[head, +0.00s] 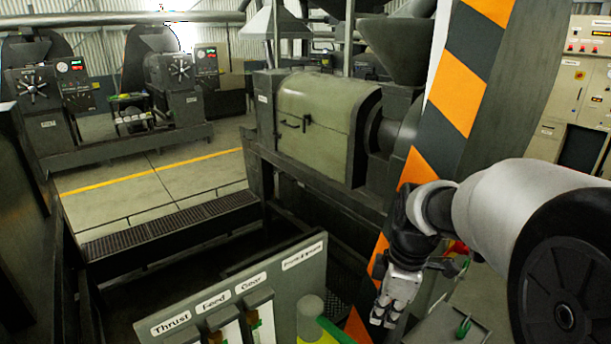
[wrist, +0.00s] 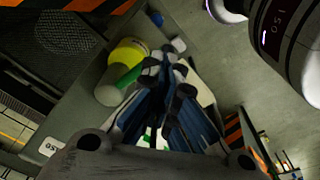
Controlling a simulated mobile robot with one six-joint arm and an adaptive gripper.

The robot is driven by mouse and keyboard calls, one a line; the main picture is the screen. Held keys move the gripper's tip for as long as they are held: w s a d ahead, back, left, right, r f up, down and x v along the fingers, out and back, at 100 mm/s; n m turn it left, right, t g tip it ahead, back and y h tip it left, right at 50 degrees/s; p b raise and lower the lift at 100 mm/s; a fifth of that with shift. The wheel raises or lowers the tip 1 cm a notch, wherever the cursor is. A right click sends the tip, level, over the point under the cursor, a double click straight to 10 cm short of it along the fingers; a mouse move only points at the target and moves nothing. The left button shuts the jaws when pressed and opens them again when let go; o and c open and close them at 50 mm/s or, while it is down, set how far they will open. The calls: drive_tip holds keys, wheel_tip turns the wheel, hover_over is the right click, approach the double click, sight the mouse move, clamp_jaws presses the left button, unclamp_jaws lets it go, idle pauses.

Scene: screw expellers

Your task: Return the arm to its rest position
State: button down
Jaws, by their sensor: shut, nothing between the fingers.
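My gripper (head: 386,314) is at the lower right of centre in the head view, at the end of my white and dark arm. It points down, in front of an orange-and-black striped post (head: 468,75). In the wrist view, the fingers (wrist: 163,68) come together at their tips, with nothing seen between them. The fingers hide part of what lies beneath them.
A grey panel (head: 240,292) labelled Thrust, Feed and Gear stands left of my gripper. An expeller with a pale green cover (head: 325,115) stands behind. Open floor (head: 150,180) lies at left.

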drive_tip(key=s+a+f+m+t+b, duration=0.1)
drive_tip(key=s+f+m+t+b, duration=0.1)
drive_tip(key=s+m+b, duration=0.3)
drive_tip(key=s+a+f+m+t+h+b, duration=0.1)
drive_tip(key=s+a+f+m+t+b, duration=0.1)
drive_tip(key=s+m+b, duration=0.3)
drive_tip(key=s+f+m, duration=0.1)
drive_tip(key=s+m, duration=0.3)
drive_tip(key=s, duration=0.5)
drive_tip(key=shift+s+b, duration=0.2)
drive_tip(key=shift+b, duration=0.15)
